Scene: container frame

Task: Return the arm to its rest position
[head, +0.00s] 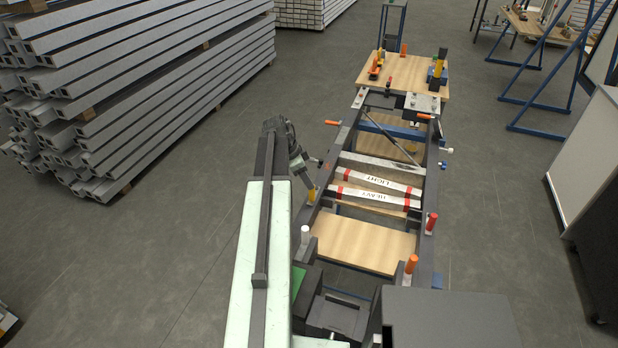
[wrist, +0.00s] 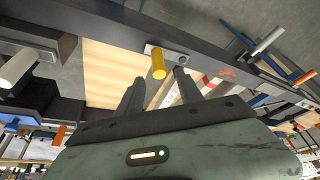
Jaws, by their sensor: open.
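My arm reaches out along the left side of the container frame (head: 428,205). My gripper (head: 308,182) is at the frame's left rail, close to a yellow peg (head: 311,195). In the wrist view my gripper (wrist: 160,76) has its two dark fingers spread apart. The yellow peg (wrist: 158,64) appears between the fingertips, on a metal plate on the rail. I cannot tell how much space lies between the peg and the fingers. Nothing is seen held.
Bars marked LIGHT (head: 376,181) and HEAVY (head: 374,197) cross the frame. A white peg (head: 304,234) and orange pegs (head: 411,264) stand along the rails. Stacked grey beams (head: 150,80) fill the upper left. Open floor (head: 170,250) lies left of my arm.

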